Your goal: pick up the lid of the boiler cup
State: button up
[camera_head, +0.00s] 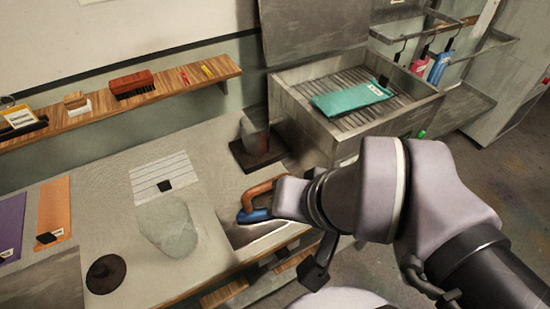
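A dark round disc with a small knob-like centre (106,274), which looks like a lid, lies flat on the worktop at the lower left. A grey cup (256,140) stands on a dark base (245,157) at the back; which cup is the boiler cup is unclear. My gripper (250,203) is over the worktop's front edge, right of the translucent cup and well apart from the disc. A curved brown part and a blue part show at its end; I cannot tell whether they are fingers or something held.
A white lined sheet (163,177), an orange strip (54,212) and a purple strip (10,226) lie on the worktop (110,210). A wooden shelf (95,110) runs along the wall. A slatted basin (310,122) holding a teal packet (350,96) stands at the back right.

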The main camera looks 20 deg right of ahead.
aim_at(108, 274)
jog(key=u, duration=1.8)
jog(key=i+j+z, duration=0.75)
jog(key=j, duration=0.2)
jog(key=k, duration=0.05)
